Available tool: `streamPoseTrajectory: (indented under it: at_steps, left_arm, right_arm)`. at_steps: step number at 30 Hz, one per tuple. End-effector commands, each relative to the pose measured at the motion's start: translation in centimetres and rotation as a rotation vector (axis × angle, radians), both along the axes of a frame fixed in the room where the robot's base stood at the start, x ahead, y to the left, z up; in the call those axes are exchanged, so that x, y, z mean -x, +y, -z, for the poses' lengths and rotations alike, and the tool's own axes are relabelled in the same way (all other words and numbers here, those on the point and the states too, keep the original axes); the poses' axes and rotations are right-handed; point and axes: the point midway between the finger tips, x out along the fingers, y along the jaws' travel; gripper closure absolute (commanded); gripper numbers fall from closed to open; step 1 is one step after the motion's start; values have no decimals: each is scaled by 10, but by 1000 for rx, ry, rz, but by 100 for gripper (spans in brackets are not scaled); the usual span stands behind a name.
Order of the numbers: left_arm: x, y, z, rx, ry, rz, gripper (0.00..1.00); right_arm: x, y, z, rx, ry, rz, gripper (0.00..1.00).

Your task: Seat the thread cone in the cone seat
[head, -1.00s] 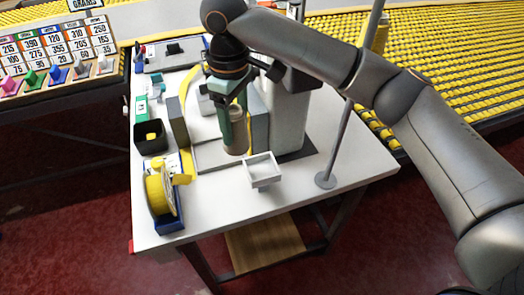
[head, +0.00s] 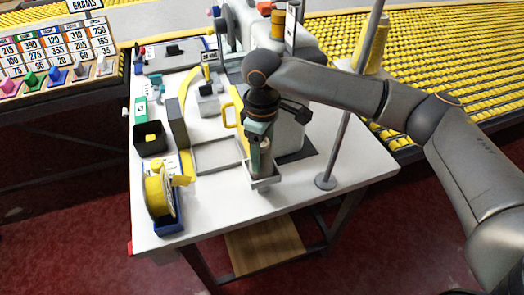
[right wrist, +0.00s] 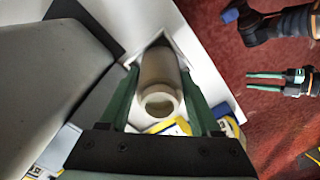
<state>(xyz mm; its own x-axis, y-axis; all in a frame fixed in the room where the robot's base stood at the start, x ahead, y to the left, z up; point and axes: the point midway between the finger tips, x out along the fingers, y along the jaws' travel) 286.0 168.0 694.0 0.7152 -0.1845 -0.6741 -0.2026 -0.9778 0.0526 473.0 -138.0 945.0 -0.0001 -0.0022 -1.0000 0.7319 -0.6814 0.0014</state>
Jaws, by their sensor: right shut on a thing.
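The pale, hollow thread cone (head: 264,165) is upright between the fingers of my right gripper (head: 261,150). In the right wrist view the cone (right wrist: 160,82) shows its round open end between the two green fingers of my right gripper (right wrist: 165,100). My right gripper is shut on it. The cone is at the small white square tray-like seat (head: 262,185), its lower end within the rim as seen. I cannot tell if it touches the bottom. My left gripper (right wrist: 266,82) shows in the right wrist view, fingers apart and empty, over the red floor.
A grey post (head: 338,140) rises from the table right of the seat. A yellow tape roll in a blue holder (head: 165,195) and a black bin (head: 150,138) stand left. A grey machine (head: 285,130) is behind my gripper. The table front is clear.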

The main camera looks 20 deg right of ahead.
Motion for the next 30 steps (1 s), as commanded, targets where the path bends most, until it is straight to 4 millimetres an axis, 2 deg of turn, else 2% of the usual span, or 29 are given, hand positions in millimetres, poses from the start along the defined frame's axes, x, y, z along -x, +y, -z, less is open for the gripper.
streamPoseTrajectory:
  at_steps: [2, 3, 11, 20, 23, 30]
  left_arm:
    - [0, 0, -2, 0, 0, 0, 50]
    - [0, 0, -2, 0, -1, 0, 50]
    - [0, 0, -1, 0, -1, 0, 50]
    - [0, 0, 1, 0, -1, 0, 50]
    - [0, 0, -1, 0, -1, 0, 50]
    - [0, 0, -4, 0, -1, 0, 50]
  right_arm:
    - [0, 0, 0, -1, -1, 0, 100]
    - [0, 0, 1, -1, 1, 0, 35]
    - [0, 0, 1, 0, 0, 0, 6]
    - [0, 0, 0, 0, -1, 0, 6]
    - [-1, 1, -12, 0, -3, 0, 6]
    - [-1, 1, -62, -2, -5, 0, 6]
